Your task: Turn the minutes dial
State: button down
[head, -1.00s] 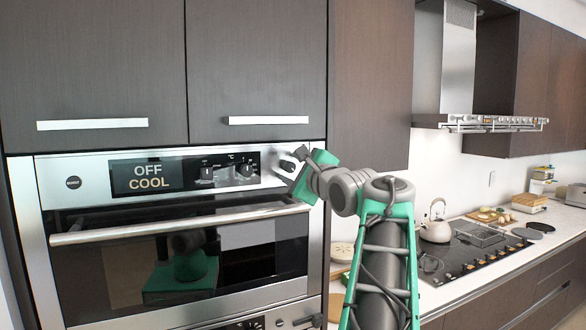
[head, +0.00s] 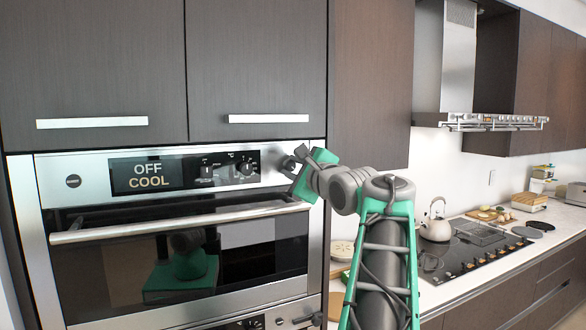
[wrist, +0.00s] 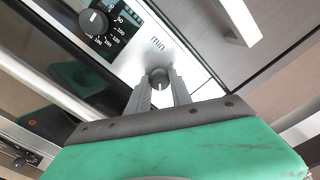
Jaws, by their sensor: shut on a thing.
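The minutes dial (wrist: 159,74) is a small dark round knob on the silver control panel, beside the printed word "min" in the wrist view. My gripper (wrist: 158,82) has one grey finger on each side of the knob and is shut on it. In the head view my gripper (head: 291,163) is at the right end of the upper oven's panel (head: 92,170). The fingers largely hide the dial there.
A temperature dial (wrist: 93,21) sits on the black scale to the left of the minutes dial. A display (head: 147,175) reads "OFF COOL". The oven door handle (head: 180,224) runs below the panel, and a cabinet handle (head: 268,119) is above.

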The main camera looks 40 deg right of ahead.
jog(key=shift+n, duration=0.3)
jog(key=n+b, duration=0.1)
jog(key=n, duration=0.5)
jog(key=shift+b, duration=0.4)
jog(key=n+b, duration=0.2)
jog(key=n, duration=0.4)
jog(key=shift+n, duration=0.4)
jog(key=n+b, duration=0.1)
jog(key=n, duration=0.2)
jog(key=shift+n, duration=0.3)
jog(key=n+b, duration=0.1)
jog(key=n, duration=0.2)
jog(key=shift+n, duration=0.3)
jog(key=n+b, duration=0.2)
jog(key=n, duration=0.4)
jog(key=c, duration=1.1)
grip_release()
jog(key=shift+r, duration=0.1)
jog(key=shift+c, duration=0.2)
